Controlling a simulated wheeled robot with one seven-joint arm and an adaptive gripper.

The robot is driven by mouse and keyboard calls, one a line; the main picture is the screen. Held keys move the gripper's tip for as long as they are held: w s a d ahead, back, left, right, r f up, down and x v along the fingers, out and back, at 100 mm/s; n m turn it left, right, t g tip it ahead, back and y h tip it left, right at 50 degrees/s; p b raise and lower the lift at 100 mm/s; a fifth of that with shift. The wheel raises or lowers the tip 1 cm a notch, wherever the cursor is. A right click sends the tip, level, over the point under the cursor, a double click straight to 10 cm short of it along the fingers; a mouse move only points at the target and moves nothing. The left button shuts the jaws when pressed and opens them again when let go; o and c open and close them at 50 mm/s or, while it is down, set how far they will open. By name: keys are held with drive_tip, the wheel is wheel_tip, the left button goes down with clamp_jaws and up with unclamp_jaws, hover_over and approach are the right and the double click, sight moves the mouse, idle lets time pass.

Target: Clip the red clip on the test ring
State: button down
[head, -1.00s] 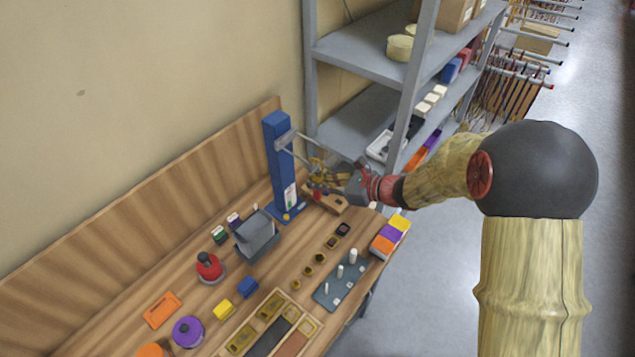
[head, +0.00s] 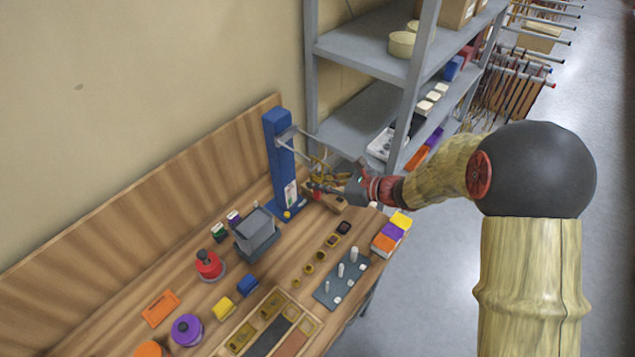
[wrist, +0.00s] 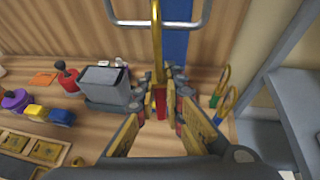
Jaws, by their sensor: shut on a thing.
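The red clip (wrist: 160,103) has a red lower part and a long yellow loop. In the wrist view my gripper (wrist: 162,88) is shut on it, and the loop points up and away from my fingers. The test ring appears to be the silver bar loop (wrist: 185,23) on the blue post (head: 279,158); it also shows in the head view (head: 303,134). The clip's yellow loop overlaps the bar in the wrist view; I cannot tell whether the bar passes through it. In the head view my gripper (head: 318,184) is beside the post and partly hides the clip.
Green (wrist: 214,101) and blue (wrist: 219,118) clips stand close to the right of my fingers. A grey bin (head: 256,232) stands left of the post. A grey shelf (head: 365,55) rises behind on the right. A peg board (head: 341,280) lies at the table's front.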

drive_tip(key=shift+d+f+b, duration=0.15)
drive_tip(key=shift+f+b, duration=0.1)
drive_tip(key=shift+b, duration=0.05)
idle(0.5)
idle(0.4)
